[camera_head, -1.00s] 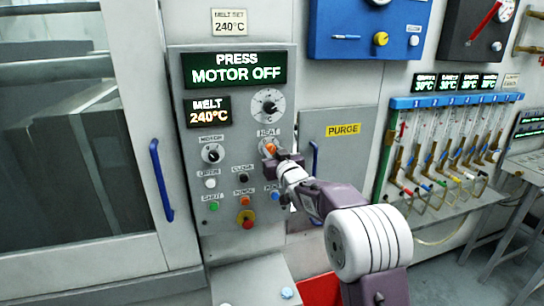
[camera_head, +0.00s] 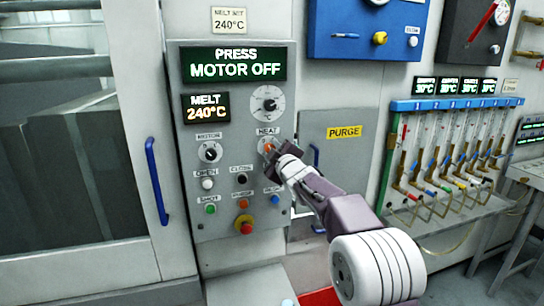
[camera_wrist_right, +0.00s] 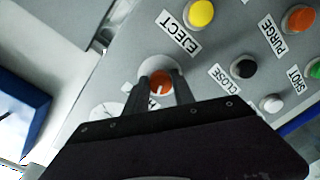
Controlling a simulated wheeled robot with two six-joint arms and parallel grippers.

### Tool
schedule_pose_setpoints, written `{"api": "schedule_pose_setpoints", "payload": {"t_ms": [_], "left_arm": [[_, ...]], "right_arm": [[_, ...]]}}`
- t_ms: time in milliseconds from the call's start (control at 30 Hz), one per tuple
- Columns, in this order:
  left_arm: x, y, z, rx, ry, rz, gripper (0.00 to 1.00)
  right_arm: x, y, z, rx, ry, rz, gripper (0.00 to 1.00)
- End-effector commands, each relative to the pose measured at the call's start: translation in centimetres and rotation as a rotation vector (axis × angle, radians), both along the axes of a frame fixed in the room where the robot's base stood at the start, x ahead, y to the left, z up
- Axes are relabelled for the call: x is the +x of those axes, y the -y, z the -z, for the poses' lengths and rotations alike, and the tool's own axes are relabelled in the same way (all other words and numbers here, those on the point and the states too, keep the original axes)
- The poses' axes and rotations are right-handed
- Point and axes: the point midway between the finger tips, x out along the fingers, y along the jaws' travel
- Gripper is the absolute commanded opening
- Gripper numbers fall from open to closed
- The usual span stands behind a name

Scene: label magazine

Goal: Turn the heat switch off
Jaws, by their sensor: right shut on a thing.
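The heat switch is an orange-red knob on a pale round dial (camera_wrist_right: 159,84), below the HEAT label (camera_head: 268,131) on the grey control panel (camera_head: 190,230). My right gripper (camera_head: 271,150) is at the knob, its jaws shut on it. In the right wrist view the two dark fingers (camera_wrist_right: 162,88) stand on either side of the knob, and a white mark shows on its face. In the head view the gripper hides part of the knob. My left gripper is not in view.
The motor knob (camera_head: 210,152) is left of the heat switch. Several push buttons lie below, with a red emergency button (camera_head: 246,226) on yellow. The display (camera_head: 234,64) reads PRESS MOTOR OFF.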

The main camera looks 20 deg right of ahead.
Motion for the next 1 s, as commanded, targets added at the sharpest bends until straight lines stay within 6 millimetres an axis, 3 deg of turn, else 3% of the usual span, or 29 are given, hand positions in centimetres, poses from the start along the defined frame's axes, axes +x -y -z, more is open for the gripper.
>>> {"api": "schedule_pose_setpoints", "payload": {"t_ms": [400, 933, 967, 1000], "left_arm": [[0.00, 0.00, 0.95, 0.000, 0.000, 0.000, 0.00], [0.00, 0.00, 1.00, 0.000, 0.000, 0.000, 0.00], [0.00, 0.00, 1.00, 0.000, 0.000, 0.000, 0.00], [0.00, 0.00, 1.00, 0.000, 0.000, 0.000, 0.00]], "right_arm": [[0.01, -0.03, 0.05, -0.161, 0.005, -0.001, 0.00], [0.01, -0.02, 0.00, -0.180, 0.005, -0.001, 0.00], [0.01, -0.03, 0.00, -0.180, 0.005, -0.001, 0.36], [0.01, -0.02, 0.00, -0.180, 0.005, -0.001, 0.47]]}}
